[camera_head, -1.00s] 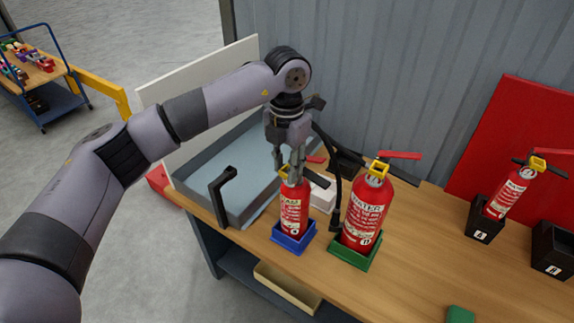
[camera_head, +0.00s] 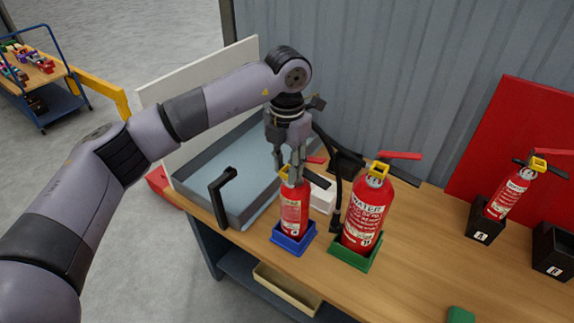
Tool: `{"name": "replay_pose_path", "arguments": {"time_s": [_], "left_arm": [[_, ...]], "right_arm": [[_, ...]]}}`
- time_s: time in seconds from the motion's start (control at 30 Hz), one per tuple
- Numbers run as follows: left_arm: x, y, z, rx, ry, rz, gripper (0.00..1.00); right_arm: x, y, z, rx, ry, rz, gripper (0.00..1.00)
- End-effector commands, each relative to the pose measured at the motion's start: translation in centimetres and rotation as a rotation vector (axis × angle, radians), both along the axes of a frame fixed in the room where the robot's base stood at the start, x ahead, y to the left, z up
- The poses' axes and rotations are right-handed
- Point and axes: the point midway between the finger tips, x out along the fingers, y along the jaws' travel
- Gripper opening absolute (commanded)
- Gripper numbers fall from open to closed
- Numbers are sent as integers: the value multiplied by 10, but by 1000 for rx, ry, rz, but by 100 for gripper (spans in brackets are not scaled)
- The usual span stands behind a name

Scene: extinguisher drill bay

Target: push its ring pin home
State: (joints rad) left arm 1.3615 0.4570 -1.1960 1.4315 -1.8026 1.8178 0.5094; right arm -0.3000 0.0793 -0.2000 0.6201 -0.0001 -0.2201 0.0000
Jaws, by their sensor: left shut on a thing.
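A small red fire extinguisher (camera_head: 294,211) stands upright in a blue holder (camera_head: 294,241) on the wooden bench. My left gripper (camera_head: 293,178) points down at the top of this extinguisher, with its fingers closed at the yellow part of its head. The ring pin is too small and too hidden by the fingers to make out, so I cannot tell how deep it sits. A larger red extinguisher (camera_head: 365,214), marked WATER, stands to the right in a green holder (camera_head: 355,254). My right gripper is not in view.
A grey tray (camera_head: 237,211) and a black bracket (camera_head: 221,197) are left of the small extinguisher. A white box (camera_head: 322,197) is close behind it. Another extinguisher (camera_head: 508,194) stands in a black holder at right. The bench (camera_head: 430,256) is mostly bare at front right.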

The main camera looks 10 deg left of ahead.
Motion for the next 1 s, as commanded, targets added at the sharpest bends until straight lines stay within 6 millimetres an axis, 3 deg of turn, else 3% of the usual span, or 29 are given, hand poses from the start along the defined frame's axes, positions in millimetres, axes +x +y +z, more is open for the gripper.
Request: {"name": "replay_pose_path", "arguments": {"time_s": [0.13,0.17,0.5,0.83,1.0], "left_arm": [[0,0,0,0,-1,0,0],[0,0,0,0,-1,0,29],[0,0,0,0,-1,0,51],[0,0,2,0,-1,0,51],[1,0,24,-1,-4,0,51]], "right_arm": [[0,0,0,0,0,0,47],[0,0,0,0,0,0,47],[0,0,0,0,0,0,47],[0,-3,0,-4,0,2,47],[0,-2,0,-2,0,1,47]]}}
